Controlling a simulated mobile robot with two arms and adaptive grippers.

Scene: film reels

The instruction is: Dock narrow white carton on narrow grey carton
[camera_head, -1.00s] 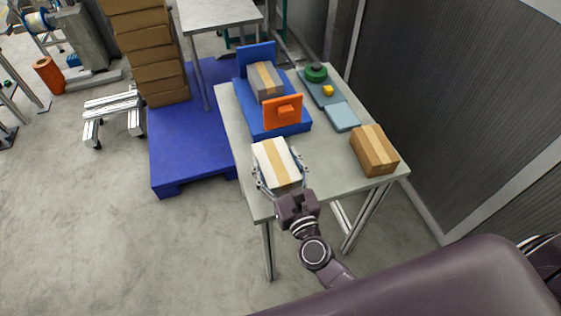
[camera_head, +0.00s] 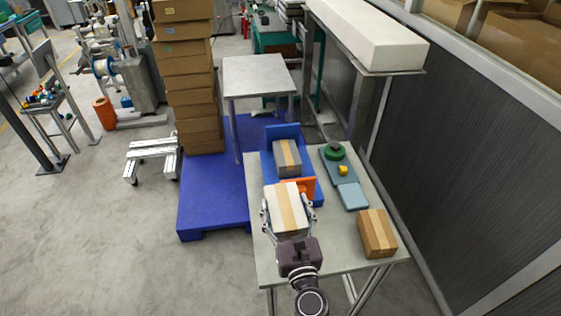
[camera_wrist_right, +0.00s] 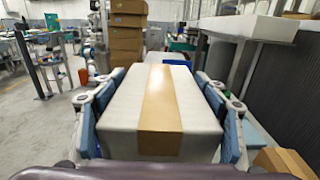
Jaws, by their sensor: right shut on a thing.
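The narrow white carton (camera_head: 284,208) has a tan tape band along its top. My right gripper (camera_head: 289,205) is shut on it from both sides; the carton also fills the middle of the right wrist view (camera_wrist_right: 158,105) between blue finger pads. The narrow grey carton (camera_head: 287,158), also with a tan band, sits in a blue fixture (camera_head: 282,133) with an upright back plate, beyond the white carton. An orange plate (camera_head: 308,187) at the fixture's near side is partly hidden behind the white carton. In the wrist view the white carton hides the grey one. My left gripper is not in view.
A brown carton (camera_head: 377,233) sits on the table (camera_head: 335,250) at the right. A slate-blue board (camera_head: 351,196) with a green round piece (camera_head: 334,151) and a yellow block (camera_head: 343,170) lies right of the fixture. A shelf with a long white box (camera_head: 370,35) stands behind.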

